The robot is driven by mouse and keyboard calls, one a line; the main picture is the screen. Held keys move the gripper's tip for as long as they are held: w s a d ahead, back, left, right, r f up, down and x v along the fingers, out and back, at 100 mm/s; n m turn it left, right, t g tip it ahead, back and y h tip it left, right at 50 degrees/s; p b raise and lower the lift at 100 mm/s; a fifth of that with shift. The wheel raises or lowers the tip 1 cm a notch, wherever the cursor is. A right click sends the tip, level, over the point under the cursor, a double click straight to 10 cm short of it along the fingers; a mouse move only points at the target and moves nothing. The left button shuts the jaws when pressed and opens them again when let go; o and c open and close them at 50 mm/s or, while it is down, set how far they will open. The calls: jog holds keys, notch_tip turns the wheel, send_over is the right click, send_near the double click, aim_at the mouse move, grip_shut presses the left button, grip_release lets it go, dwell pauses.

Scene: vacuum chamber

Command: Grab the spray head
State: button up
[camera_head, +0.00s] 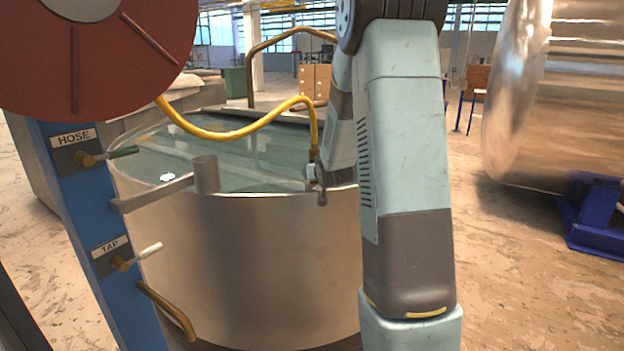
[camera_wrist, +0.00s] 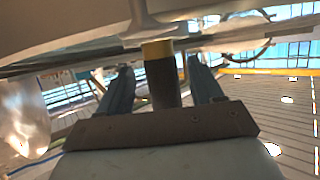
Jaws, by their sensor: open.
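The spray head is at the end of the yellow hose by the tank's right rim. In the head view only a small part of it (camera_head: 321,196) shows beside my arm. In the wrist view a dark cylinder with a brass-coloured collar (camera_wrist: 161,88), which looks like its handle, stands between the two fingers of my gripper (camera_wrist: 160,70). The fingers are open, one on each side, with a visible gap to the cylinder. How deep the cylinder sits between them is hard to tell. My arm hides most of my gripper in the head view.
The round metal tank (camera_head: 265,265) holds greenish liquid. The yellow hose (camera_head: 230,135) arches over it from the red reel (camera_head: 150,60). A blue post (camera_head: 85,215) carries HOSE and TAP levers at left. A large metal cylinder (camera_head: 570,110) stands at right.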

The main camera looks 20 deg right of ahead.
jog(key=shift+x, duration=1.55)
jog(key=shift+a, duration=0.1)
jog(key=shift+c, duration=0.2)
grip_shut()
